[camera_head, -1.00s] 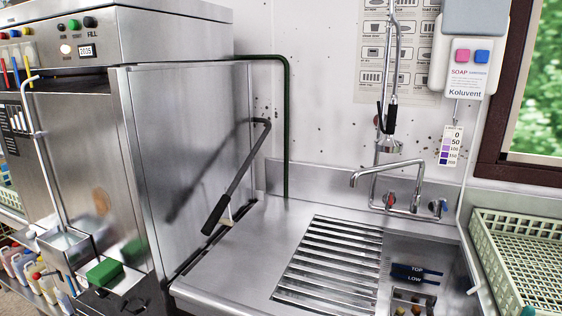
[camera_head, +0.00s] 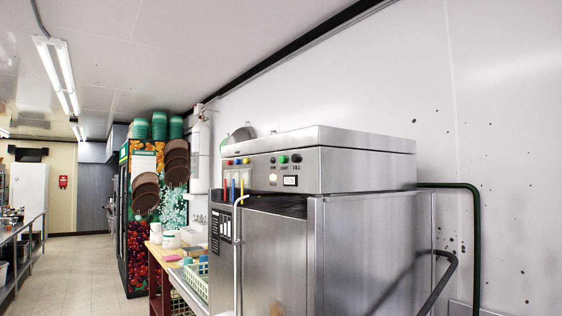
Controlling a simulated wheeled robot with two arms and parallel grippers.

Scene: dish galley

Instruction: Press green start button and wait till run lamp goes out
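The steel dish machine (camera_head: 365,250) stands in the lower middle and right. Its front control panel (camera_head: 330,165) carries a row of small round buttons, and one green button (camera_head: 283,159) stands out among dark ones. Below the row a round lamp (camera_head: 272,177) glows whitish-warm, so it looks lit. A small display (camera_head: 290,181) sits beside it, too small to read. The labels are too small to read for certain, so I cannot confirm which is start or run. Neither of my grippers is in view.
A bent dark handle (camera_head: 440,285) and a green pipe (camera_head: 475,230) are at the machine's right. Left of it are a counter with a green rack (camera_head: 196,280) and a drinks cooler (camera_head: 135,215). The floor aisle (camera_head: 75,275) at far left looks clear.

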